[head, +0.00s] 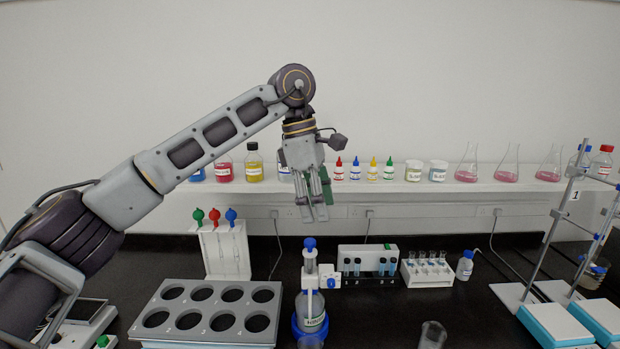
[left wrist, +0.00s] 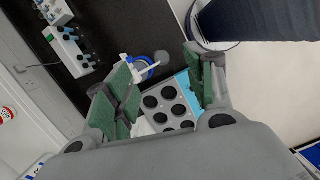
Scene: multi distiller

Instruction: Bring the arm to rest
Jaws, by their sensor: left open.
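My left arm comes in from the left in the head view, bends at a raised elbow and hangs down. My left gripper (head: 314,213) points downward in the air above the bench, in front of the shelf. It is open and empty. In the left wrist view its green-padded fingers (left wrist: 160,98) stand apart with nothing between them. A bottle with a blue-topped dispenser (head: 311,300) stands on the bench below the gripper, apart from it. My right gripper is not in view.
A grey rack with round holes (head: 208,337) lies left of the dispenser bottle. A pipette stand (head: 222,248), a tube block (head: 368,262) and a small tube rack (head: 428,268) stand behind. A metal stand (head: 547,240) is at right. A beaker (head: 432,335) stands in front. Bottles and flasks line the shelf (head: 450,186).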

